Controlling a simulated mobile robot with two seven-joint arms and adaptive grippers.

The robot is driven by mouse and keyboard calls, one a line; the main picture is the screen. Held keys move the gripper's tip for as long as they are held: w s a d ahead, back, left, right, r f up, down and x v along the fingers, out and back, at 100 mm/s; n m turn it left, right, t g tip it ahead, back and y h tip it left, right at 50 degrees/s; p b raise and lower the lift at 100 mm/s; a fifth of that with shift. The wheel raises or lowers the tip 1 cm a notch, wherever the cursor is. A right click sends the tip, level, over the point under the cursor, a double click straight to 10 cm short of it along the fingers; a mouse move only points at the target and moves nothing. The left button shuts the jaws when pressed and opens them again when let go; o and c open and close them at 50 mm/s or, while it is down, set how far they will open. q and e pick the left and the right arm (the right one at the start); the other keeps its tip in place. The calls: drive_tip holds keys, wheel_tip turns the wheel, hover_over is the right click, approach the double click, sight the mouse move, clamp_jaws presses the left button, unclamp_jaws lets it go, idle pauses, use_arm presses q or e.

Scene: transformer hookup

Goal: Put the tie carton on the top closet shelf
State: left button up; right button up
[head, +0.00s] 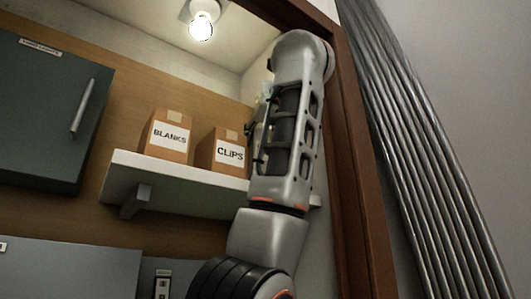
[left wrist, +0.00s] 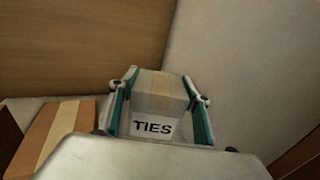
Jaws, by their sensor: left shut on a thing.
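The tie carton (left wrist: 152,126), a pale box with a tan tape strip and a TIES label, sits between the teal-padded fingers of my left gripper (left wrist: 160,84) in the left wrist view. The gripper is shut on it. In the head view my arm covers the carton and most of the gripper. The top closet shelf (head: 178,172) is a white board on a bracket, and my arm reaches up in front of its right end. I cannot tell whether the carton touches the shelf. My right gripper is not in view.
Brown cartons marked BLANKS (head: 168,138) and CLIPS (head: 220,153) stand on the shelf left of my arm. A brown carton (left wrist: 55,135) is left of the gripper in the wrist view. A dark cabinet (head: 45,110) hangs at left; the wooden door frame (head: 355,170) is close at right.

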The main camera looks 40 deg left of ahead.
use_arm(q)
wheel_tip(320, 180, down, 2)
drive_tip(key=shift+w+f+b, duration=0.1)
drive_tip(key=shift+w+b, duration=0.05)
drive_tip(key=shift+b, duration=0.15)
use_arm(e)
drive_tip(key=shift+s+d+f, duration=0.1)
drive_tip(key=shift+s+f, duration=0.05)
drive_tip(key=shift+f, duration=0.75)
use_arm(q)
drive_tip(key=shift+r, duration=0.2)
drive_tip(key=shift+f+b, duration=0.4)
drive_tip(key=shift+f, duration=0.25)
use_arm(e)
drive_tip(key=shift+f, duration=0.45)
use_arm(q)
drive_tip(key=o, duration=1.3)
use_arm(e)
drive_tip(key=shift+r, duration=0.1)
use_arm(q)
drive_tip(key=shift+r, duration=0.1)
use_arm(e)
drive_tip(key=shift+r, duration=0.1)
